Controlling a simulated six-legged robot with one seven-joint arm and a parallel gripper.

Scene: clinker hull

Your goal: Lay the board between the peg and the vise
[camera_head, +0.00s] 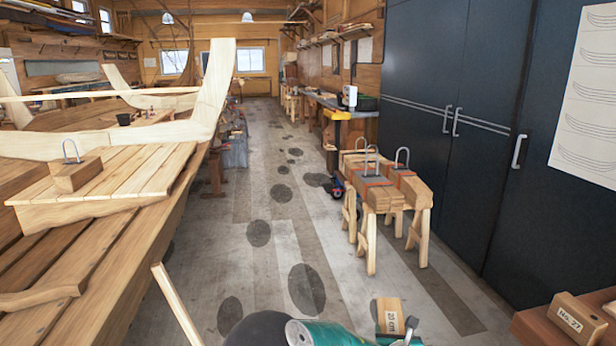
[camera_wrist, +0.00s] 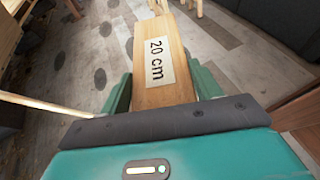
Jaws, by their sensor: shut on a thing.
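The board (camera_wrist: 158,40) is a light wooden piece with a white "20 cm" label. My gripper (camera_wrist: 163,88) is shut on it, with a green finger against each side, and the board points away from the wrist over the floor. In the head view the board (camera_head: 390,314) is at the bottom right of centre, in the teal gripper (camera_head: 392,338), well clear of the floor. I cannot make out the peg or the vise for sure in either view.
A boat hull (camera_head: 90,250) with planks and a handled block (camera_head: 76,174) fills the left. A trestle (camera_head: 370,215) with handled timbers stands ahead to the right, before dark cabinets (camera_head: 450,100). A "No. 27" block (camera_head: 577,320) is at the lower right. The floor aisle (camera_head: 265,190) is free.

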